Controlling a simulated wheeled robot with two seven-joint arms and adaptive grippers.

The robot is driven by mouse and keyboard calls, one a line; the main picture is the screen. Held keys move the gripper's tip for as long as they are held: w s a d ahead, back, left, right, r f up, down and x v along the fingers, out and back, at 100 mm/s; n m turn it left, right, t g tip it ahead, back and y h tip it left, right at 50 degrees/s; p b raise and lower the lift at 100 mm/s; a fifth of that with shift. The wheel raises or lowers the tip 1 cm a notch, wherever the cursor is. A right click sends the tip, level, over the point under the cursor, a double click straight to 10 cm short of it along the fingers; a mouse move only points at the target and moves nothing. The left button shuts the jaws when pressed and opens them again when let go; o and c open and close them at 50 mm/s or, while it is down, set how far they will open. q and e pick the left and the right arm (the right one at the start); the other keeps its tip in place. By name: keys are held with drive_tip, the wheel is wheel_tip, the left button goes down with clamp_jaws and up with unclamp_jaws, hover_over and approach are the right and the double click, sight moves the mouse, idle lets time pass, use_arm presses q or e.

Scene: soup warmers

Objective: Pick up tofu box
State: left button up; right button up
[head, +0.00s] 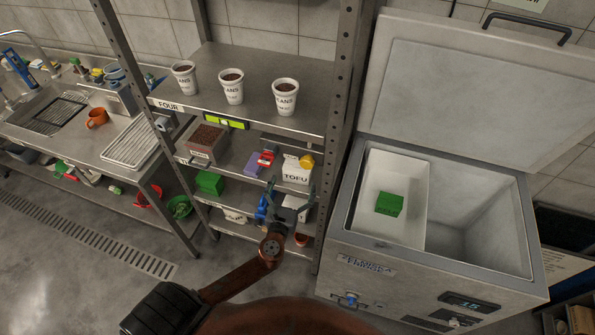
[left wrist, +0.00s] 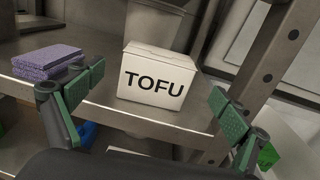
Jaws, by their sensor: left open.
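The tofu box (head: 296,174) is a white box with black TOFU lettering on the middle shelf. In the left wrist view the tofu box (left wrist: 157,84) stands upright near the shelf's front edge, its labelled face towards me. My left gripper (head: 288,198) is open and empty in front of the shelf, just below the box in the head view. In the left wrist view its green-padded fingers (left wrist: 157,95) are spread to either side of the box, apart from it. My right gripper is not in view.
A purple stack (left wrist: 47,63) lies left of the box. A metal shelf post (left wrist: 274,52) rises to its right. White cups (head: 232,90) stand on the shelf above. An open freezer (head: 475,215) holding a green box (head: 389,203) stands at the right.

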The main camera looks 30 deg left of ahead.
sight(298, 167)
use_arm(q)
drive_tip(key=x, duration=0.7)
drive_tip(key=shift+w+a+f+b, duration=0.2)
drive_tip(key=shift+b, duration=0.15)
drive_tip(key=shift+c, duration=0.4)
drive_tip(key=shift+r, duration=0.1)
drive_tip(key=c, duration=1.4)
